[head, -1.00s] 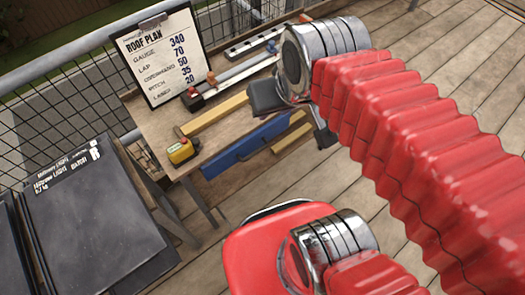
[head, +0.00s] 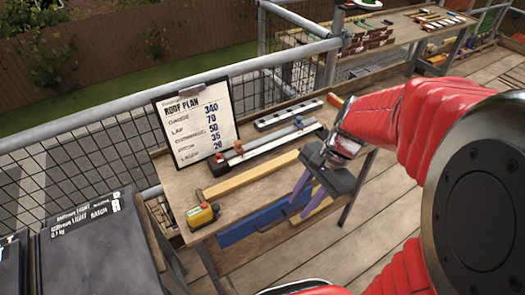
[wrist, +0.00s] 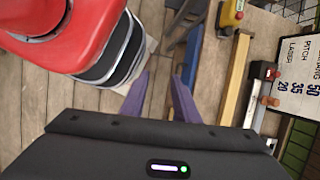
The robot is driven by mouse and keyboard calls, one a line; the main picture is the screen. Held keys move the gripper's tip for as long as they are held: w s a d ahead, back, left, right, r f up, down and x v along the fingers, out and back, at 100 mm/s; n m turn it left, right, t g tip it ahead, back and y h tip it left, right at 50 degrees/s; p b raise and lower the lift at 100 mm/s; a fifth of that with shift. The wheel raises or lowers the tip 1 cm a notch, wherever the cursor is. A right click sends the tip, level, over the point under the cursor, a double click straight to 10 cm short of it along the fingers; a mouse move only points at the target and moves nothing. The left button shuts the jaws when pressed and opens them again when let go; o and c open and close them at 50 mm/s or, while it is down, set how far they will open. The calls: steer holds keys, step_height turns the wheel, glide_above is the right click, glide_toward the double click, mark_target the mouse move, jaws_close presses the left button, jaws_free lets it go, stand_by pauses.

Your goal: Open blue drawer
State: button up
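Dark slate stacks (head: 95,250) stand at left. A mesh railing runs behind. Plank floor lies open at right.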

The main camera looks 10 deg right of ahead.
steer(key=d+f+m+t+y, duration=0.3)
steer(key=d+f+m+y, duration=0.2)
steer(key=f+m, duration=0.6)
steer(key=w+d+f+m+t+y, duration=0.1)
steer(key=d+f+m+t+y, duration=0.3)
steer(key=f+m, duration=0.8)
steer(key=d+m+y, duration=0.1)
steer(key=m, duration=0.5)
steer(key=shift+w+f+t+y, duration=0.15)
steer(key=shift+w+t+y, duration=0.15)
steer(key=x, duration=1.3)
steer(key=shift+w+a, duration=0.25)
steer(key=shift+a, duration=0.05)
steer(key=shift+f, duration=0.15)
jaws_close()
steer(key=shift+d, duration=0.1)
